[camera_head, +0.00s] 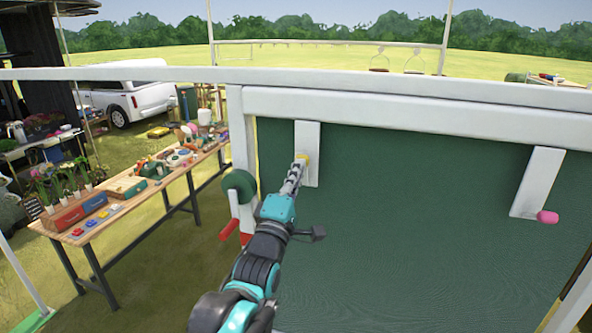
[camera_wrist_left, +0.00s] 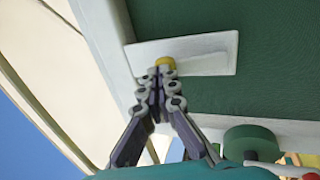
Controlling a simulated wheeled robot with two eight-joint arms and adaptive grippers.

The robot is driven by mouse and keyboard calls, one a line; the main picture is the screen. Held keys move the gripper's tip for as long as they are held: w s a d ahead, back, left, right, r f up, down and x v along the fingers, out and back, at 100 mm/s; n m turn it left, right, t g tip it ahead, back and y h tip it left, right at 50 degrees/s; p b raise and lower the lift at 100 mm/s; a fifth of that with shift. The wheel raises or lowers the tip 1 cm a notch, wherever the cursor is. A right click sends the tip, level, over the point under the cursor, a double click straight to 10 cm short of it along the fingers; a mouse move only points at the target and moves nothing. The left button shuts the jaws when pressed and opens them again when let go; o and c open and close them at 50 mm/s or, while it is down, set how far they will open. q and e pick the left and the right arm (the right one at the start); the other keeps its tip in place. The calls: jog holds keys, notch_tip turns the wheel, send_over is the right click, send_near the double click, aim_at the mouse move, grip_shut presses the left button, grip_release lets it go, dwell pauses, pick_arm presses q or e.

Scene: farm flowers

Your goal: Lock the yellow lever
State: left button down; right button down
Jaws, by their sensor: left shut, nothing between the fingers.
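The yellow lever (camera_head: 304,158) shows as a small yellow knob at the left white plate (camera_head: 308,137) on the green board. In the left wrist view the yellow lever (camera_wrist_left: 165,62) sits just beyond my fingertips, at the plate's end near the white frame. My left gripper (camera_head: 299,166) is shut and empty, with its tips at or very near the knob. I cannot tell whether they touch. The tips hide part of the knob. My right gripper is not in view.
A second white plate (camera_head: 537,182) with a pink knob (camera_head: 547,217) is on the board's right. A green wheel (camera_head: 239,186) and a red handle (camera_head: 229,229) sit on the left post. A wooden table (camera_head: 122,206) with several items stands at left.

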pick_arm(q)
jog(key=shift+w+d+r, duration=0.15)
jog(key=shift+w, duration=0.35)
jog(key=v, duration=1.2)
